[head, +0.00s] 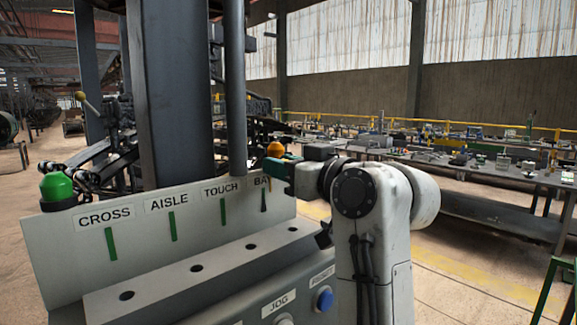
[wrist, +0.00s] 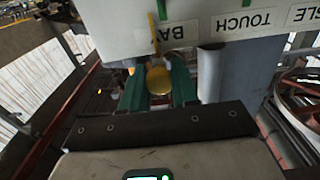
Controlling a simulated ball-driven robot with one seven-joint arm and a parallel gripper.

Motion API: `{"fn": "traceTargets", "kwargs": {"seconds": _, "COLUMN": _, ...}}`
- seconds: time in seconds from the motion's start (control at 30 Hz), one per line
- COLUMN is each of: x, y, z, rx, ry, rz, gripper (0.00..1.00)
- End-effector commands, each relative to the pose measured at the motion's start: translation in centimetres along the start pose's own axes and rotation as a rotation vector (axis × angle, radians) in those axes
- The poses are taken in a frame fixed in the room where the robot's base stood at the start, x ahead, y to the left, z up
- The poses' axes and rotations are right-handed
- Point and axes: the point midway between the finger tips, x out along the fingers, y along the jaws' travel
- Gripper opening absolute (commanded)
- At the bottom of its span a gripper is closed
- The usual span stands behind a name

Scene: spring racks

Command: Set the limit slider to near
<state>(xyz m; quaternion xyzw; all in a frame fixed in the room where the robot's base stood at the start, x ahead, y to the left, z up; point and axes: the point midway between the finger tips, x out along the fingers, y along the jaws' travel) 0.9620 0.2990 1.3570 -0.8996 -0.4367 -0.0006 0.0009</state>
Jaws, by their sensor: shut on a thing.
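A ball knob shows orange in the head view (head: 275,149) and yellow in the wrist view (wrist: 159,80). It sits at the right end of a pale upright panel (head: 60,245), by the partly covered label BAY. My gripper's green fingers (head: 277,167) are at the knob. In the wrist view the fingers (wrist: 159,92) stand on either side of it, shut on it. A thin yellow stem (wrist: 153,35) runs from the knob across the panel. I cannot read any label saying limit or near.
The panel carries labels CROSS (head: 105,217), AISLE (head: 169,204) and TOUCH (head: 221,189) above green slots. A green button (head: 56,186) stands at its left. A blue button (head: 324,299) is on the lower front. A thick grey post (head: 175,90) rises behind. Worktables (head: 500,175) stand at right.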

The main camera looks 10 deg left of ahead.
Motion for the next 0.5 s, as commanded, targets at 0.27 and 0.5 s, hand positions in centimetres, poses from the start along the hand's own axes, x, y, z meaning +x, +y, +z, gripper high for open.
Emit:
{"fn": "traceTargets", "kwargs": {"seconds": 0.27, "x": 0.12, "y": -0.37, "z": 0.13, "rx": -0.001, "ry": -0.004, "rz": -0.008, "gripper": 0.51}}
{"fn": "traceTargets", "kwargs": {"seconds": 0.5, "x": 0.01, "y": -0.24, "z": 0.11, "rx": 0.0, "ry": -0.003, "rz": -0.006, "gripper": 0.51}}
